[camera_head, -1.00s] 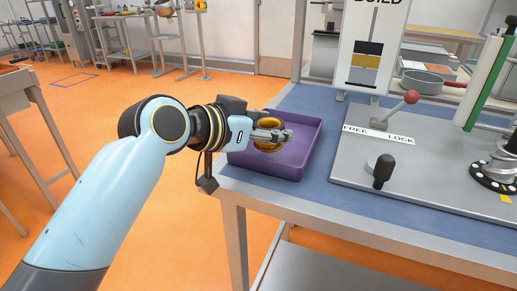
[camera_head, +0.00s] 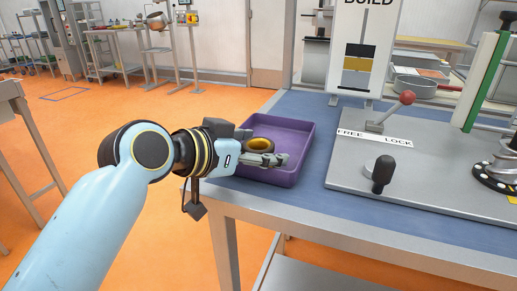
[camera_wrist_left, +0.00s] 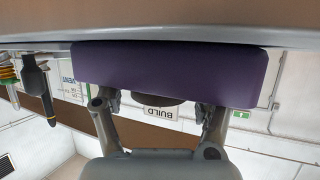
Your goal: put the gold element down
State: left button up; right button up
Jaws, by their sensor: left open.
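The gold element (camera_head: 261,145) is a ring-like piece with a dark middle, seen within the purple tray (camera_head: 305,150) on the blue table top. My left gripper (camera_head: 279,161) is over the tray's near part, just in front of the element in the head view, open. I cannot tell whether a finger still touches the element. In the left wrist view the open fingers (camera_wrist_left: 160,112) stand apart below the purple tray wall (camera_wrist_left: 170,70). A dark rounded piece (camera_wrist_left: 158,100) shows between them; I cannot tell if it is the element. My right gripper is not in view.
Right of the tray stands a grey plate (camera_head: 350,195) with a black knob (camera_head: 383,174), a red-ball lever (camera_head: 407,98) and a FREE/LOCK label. A BUILD sign (camera_head: 362,60) stands behind. The table's near edge runs just in front of the tray.

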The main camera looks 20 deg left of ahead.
pick_arm(q)
jog(key=shift+r, duration=0.1)
jog(key=shift+s+r, duration=0.15)
jog(key=p+v, duration=0.1)
jog(key=v, duration=1)
jog(key=shift+s+a, duration=0.2)
jog(key=shift+s, duration=0.1)
